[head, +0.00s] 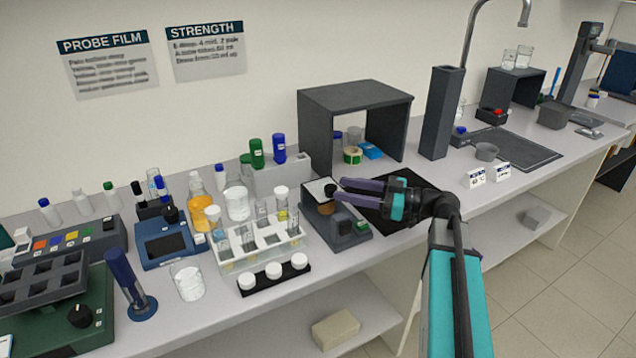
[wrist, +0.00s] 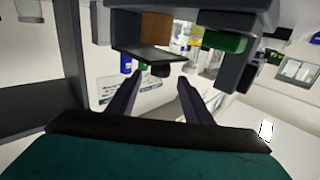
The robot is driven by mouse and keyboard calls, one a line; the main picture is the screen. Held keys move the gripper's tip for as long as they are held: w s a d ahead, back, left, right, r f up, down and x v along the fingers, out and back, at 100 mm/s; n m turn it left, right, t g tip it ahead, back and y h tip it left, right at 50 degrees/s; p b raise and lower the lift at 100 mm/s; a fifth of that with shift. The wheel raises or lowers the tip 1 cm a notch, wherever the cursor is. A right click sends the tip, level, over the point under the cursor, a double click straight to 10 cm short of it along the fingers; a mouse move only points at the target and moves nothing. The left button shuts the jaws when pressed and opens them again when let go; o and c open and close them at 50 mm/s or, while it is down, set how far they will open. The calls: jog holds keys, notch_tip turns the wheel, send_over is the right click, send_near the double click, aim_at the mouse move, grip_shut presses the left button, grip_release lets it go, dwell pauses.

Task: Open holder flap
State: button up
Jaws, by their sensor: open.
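The holder (head: 340,222) is a dark grey box on the bench, in the middle of the head view. Its flap (wrist: 150,56) is a thin dark plate with a black knob (head: 330,191). In the wrist view the plate stands out from the holder body, beside an orange-brown patch (wrist: 155,27). My gripper (head: 339,189) is open at the flap, with the knob (wrist: 160,70) between or just beyond its fingertips. I cannot tell whether a finger touches it. The far side of the flap is hidden.
A white tube rack (head: 262,246) and a black strip with white-capped jars (head: 275,275) stand left of the holder. A dark open-fronted box (head: 352,100) stands behind it. A black mat (head: 400,215) lies to the right under my gripper.

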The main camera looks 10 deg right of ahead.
aim_at(317, 192)
jog(key=p+x, duration=0.2)
jog(key=x, duration=0.7)
jog(key=shift+d, duration=0.1)
grip_shut()
